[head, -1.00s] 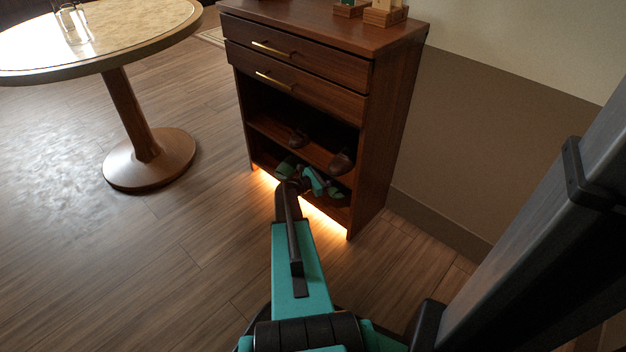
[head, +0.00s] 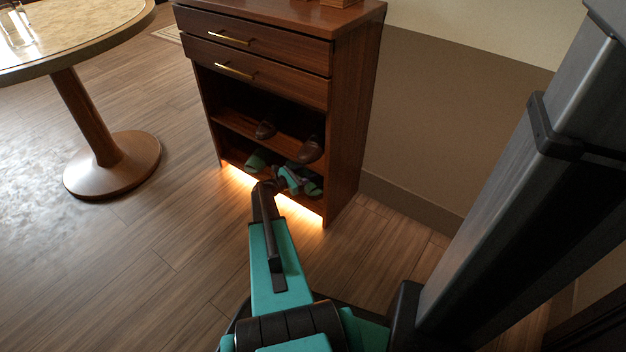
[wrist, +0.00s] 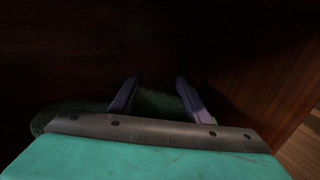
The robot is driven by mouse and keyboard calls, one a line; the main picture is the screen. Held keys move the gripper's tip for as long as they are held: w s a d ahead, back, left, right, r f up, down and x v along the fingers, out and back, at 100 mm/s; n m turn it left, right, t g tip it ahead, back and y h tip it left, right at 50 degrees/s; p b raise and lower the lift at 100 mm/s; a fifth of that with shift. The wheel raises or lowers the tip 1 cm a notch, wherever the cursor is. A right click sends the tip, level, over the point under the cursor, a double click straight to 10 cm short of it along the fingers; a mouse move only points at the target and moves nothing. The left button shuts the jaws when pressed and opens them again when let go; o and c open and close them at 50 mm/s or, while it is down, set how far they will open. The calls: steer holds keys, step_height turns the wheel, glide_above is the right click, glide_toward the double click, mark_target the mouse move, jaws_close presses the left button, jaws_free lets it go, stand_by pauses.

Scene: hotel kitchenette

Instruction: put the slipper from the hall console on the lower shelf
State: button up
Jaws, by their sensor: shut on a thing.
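The hall console (head: 352,110) is a dark wooden cabinet with two drawers above open shelves. My gripper (head: 299,184) is inside its lower shelf space, near the right side. It is shut on a green slipper (head: 314,188), partly hidden behind the gripper. In the wrist view the dark green slipper (wrist: 156,103) shows between the two fingers (wrist: 158,100), low against the shadowed wood. Another green slipper (head: 256,159) sits on the lower shelf (head: 233,165), left of my gripper. Whether the held slipper touches the shelf is too dark to tell.
Brown shoes (head: 311,149) stand on the shelf above, close over my gripper. The console's right side wall is near the gripper. A round table (head: 95,120) stands to the left. The floor (head: 170,240) in front is clear.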

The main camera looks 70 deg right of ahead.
steer(key=shift+f, duration=0.1)
steer(key=shift+f+b, duration=1.05)
steer(key=shift+f, duration=1.4)
steer(key=shift+f, duration=0.15)
steer(key=o, duration=1)
steer(key=shift+o, duration=0.2)
steer(key=shift+a+r, duration=0.1)
steer(key=shift+r, duration=0.1)
steer(key=shift+w+a, duration=0.25)
steer(key=shift+w, duration=0.05)
steer(key=p+v, duration=0.4)
steer(key=v, duration=0.7)
steer(key=shift+a, duration=0.1)
